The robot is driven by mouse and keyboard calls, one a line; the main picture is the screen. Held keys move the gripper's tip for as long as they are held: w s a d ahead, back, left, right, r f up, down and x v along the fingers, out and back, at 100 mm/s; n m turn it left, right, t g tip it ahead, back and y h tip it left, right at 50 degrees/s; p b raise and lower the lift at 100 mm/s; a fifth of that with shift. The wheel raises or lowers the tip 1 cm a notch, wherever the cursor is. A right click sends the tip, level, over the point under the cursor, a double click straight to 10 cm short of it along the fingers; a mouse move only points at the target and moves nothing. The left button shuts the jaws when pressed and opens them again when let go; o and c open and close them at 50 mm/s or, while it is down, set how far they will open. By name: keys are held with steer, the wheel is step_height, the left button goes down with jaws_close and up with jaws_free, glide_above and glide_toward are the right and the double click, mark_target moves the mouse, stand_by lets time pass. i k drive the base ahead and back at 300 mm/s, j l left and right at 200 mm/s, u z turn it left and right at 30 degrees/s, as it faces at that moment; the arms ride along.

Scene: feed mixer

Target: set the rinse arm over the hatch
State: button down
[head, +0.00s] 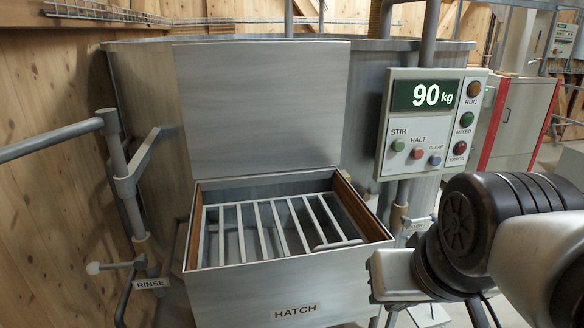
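The rinse arm (50,138) is a grey tube at the left, on an upright post (122,180) beside the mixer. The tube points left, away from the hatch, and runs out of the picture, so its far end is hidden. A bracket with a bar (143,160) joins the post on its hatch side. The hatch (297,290) is a metal box at the front, with its lid (260,110) standing up and a barred grate (265,228) inside the opening. My arm's links are at the right; my gripper's fingers do not show.
A RINSE label (151,283) and a lever with a pale knob (93,268) are low on the post. A panel (432,125) reading 90 kg, with buttons and lamps, stands right of the hatch. The mixer tank (140,90) rises behind. A wooden wall (50,220) bounds the left.

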mark_target(107, 120)
steer(key=u, duration=1.6)
steer(key=i+u, duration=0.1)
steer(key=u, duration=0.15)
steer(key=i+j+z, duration=0.15)
steer(key=i, duration=0.15)
